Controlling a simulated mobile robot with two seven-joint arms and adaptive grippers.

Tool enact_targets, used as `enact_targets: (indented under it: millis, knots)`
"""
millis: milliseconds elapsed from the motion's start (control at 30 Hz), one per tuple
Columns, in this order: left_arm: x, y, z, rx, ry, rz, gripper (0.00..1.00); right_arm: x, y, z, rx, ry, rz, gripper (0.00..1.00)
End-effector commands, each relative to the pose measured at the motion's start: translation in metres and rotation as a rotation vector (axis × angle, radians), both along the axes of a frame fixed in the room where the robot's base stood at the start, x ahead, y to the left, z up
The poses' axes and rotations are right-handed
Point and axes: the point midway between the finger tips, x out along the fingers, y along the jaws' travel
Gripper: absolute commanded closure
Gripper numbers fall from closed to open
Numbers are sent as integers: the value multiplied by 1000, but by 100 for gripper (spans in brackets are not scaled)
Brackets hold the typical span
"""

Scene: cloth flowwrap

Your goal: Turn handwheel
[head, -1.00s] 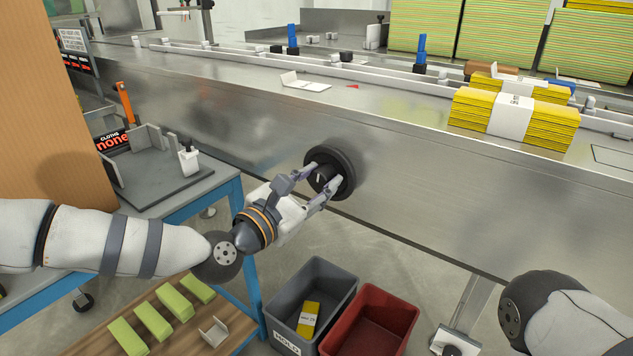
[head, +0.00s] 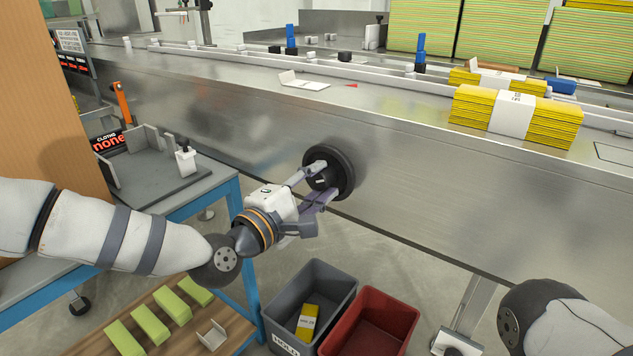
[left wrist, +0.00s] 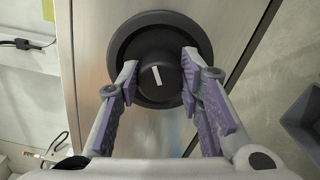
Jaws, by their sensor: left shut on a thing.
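The black round handwheel (head: 343,172) is set on the front metal face of the machine. It has a raised central hub with a white mark. My left gripper (head: 318,182) is shut on the hub, with one finger on each side of it. In the left wrist view the handwheel (left wrist: 120,45) fills the upper middle, its white mark nearly upright with a slight tilt. The left gripper's (left wrist: 158,82) purple-padded fingers straddle the hub there. Of my right arm only a part shows at the lower right of the head view; its gripper is out of view.
A grey bin (head: 342,283) holding a yellow pack and a red bin (head: 407,310) stand on the floor below. A blue-framed bench (head: 236,200) is at the left. A banded yellow cloth stack (head: 560,125) lies on the machine top.

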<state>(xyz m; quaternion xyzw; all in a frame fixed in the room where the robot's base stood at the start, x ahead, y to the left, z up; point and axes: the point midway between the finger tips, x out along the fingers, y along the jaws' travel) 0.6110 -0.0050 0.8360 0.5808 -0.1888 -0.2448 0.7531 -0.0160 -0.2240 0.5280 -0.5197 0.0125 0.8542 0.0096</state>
Motion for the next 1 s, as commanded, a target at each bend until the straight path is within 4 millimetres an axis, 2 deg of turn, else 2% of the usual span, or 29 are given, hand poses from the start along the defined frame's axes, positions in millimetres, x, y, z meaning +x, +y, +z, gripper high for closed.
enact_targets:
  millis: [1000]
  knots:
    - [0, 1, -2, 783, -571, -1, 94, 15, 0, 20, 0, -46, -2, 87]
